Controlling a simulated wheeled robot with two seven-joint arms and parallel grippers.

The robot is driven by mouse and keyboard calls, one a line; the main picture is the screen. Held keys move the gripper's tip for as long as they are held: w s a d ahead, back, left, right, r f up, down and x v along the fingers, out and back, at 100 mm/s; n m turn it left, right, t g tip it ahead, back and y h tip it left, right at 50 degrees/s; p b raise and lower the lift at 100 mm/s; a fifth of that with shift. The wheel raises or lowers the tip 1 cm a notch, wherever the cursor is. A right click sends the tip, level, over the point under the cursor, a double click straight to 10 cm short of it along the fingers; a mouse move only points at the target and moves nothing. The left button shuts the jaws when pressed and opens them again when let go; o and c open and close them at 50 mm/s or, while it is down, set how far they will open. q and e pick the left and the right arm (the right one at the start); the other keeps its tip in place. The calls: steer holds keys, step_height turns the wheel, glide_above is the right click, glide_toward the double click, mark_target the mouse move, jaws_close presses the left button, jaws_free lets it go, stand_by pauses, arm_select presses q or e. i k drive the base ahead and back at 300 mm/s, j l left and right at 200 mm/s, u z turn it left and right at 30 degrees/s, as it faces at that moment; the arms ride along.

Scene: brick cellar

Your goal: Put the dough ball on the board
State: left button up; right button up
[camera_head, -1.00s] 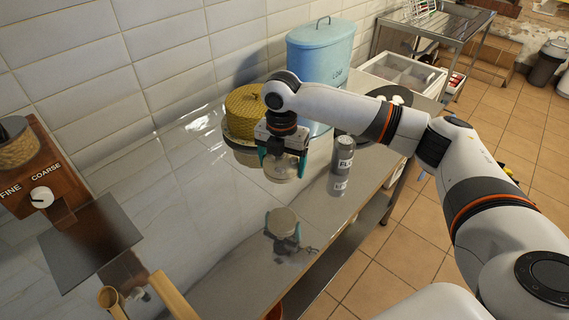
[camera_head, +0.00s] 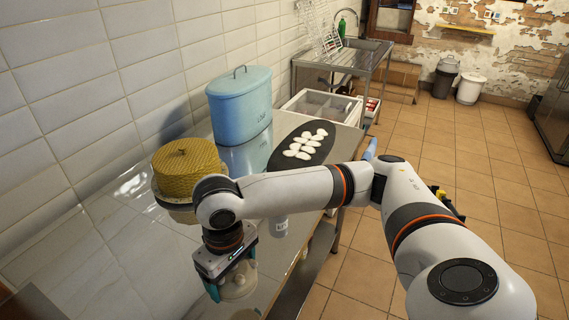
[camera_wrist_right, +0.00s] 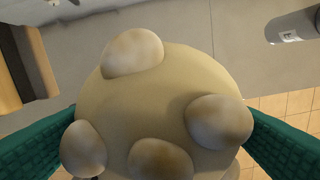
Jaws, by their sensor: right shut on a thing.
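My right gripper (camera_head: 232,280) is shut on a pale, rounded thing (camera_head: 237,284), which I take for the dough ball. In the right wrist view the dough ball (camera_wrist_right: 165,95) is large and tan, with several brownish lumps, between the two teal fingers. It is held over the shiny counter; its exact height I cannot tell. A dark board (camera_head: 277,160) lies farther back on the counter, with several white oval pieces on it. My right arm passes in front of the board's near edge. The dough ball is apart from the board. My left gripper is out of view.
A pot with a yellow woven lid (camera_head: 188,168) stands left of my right arm. A blue lidded tin (camera_head: 240,106) stands behind. A white divided crate (camera_head: 322,105) lies beyond the board.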

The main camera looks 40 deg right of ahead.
mark_target(307, 142)
steer(key=k+l, duration=0.15)
steer(key=l, duration=0.25)
steer(key=k+l, duration=0.1)
steer(key=l, duration=0.25)
steer(key=k+l, duration=0.15)
steer(key=l, duration=0.25)
steer(key=i+l, duration=0.1)
steer(key=l, duration=0.25)
steer(key=i+l, duration=0.1)
steer(key=l, duration=0.2)
steer(key=i+l, duration=0.1)
steer(key=l, duration=0.25)
steer(key=i+l, duration=0.15)
steer(key=l, duration=0.15)
steer(key=i+l, duration=0.1)
steer(key=i, duration=0.45)
